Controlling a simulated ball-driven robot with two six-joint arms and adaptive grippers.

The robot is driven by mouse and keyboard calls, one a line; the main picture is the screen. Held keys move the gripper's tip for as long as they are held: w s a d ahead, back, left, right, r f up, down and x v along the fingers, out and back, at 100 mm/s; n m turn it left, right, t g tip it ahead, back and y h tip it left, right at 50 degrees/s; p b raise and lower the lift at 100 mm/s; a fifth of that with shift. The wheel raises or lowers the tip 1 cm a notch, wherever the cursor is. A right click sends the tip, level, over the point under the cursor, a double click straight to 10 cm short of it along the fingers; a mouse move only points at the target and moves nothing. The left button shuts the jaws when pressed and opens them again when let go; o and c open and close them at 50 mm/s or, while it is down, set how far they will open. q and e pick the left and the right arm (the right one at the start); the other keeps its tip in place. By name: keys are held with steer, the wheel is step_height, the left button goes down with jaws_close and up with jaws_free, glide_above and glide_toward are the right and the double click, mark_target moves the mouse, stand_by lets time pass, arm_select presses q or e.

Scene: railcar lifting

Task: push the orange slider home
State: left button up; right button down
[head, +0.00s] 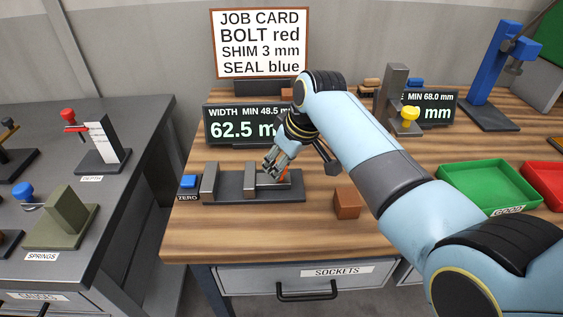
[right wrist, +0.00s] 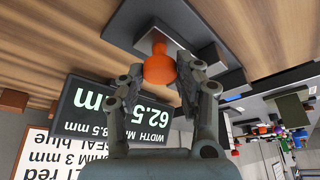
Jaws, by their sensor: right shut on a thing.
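The orange slider (right wrist: 160,66) is a rounded knob in the right wrist view, between the two fingers of my right gripper (right wrist: 158,80). In the head view only a bit of orange (head: 283,178) shows beneath the fingers. My right gripper (head: 275,165) is shut on the orange slider, over the right part of the dark gauge base (head: 228,188). Grey upright jaws (head: 208,181) and (head: 250,181) stand apart on that base. The width display (head: 230,128) reads 62.5 mm, with MIN 48.5. My left gripper is not in view.
A blue ZERO button (head: 188,182) is left of the base. A brown block (head: 346,203) stands to its right, near the front of the table. A green tray (head: 488,184) and red tray (head: 546,172) lie farther right. My right arm spans the middle.

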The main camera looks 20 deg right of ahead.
mark_target(262, 175)
steer(key=a, duration=0.2)
steer(key=shift+w+a+p, duration=0.3)
steer(key=shift+w+a, duration=0.05)
steer(key=shift+a, duration=0.05)
steer(key=c, duration=1.3)
jaws_free()
steer(key=o, duration=0.4)
steer(key=shift+w+a, duration=0.1)
steer(key=shift+d+r, duration=0.2)
steer(key=shift+r, duration=0.05)
steer(key=v, duration=1.1)
steer(key=shift+s+a+r, duration=0.1)
steer(key=shift+s+r, duration=0.1)
steer(key=shift+s, duration=0.05)
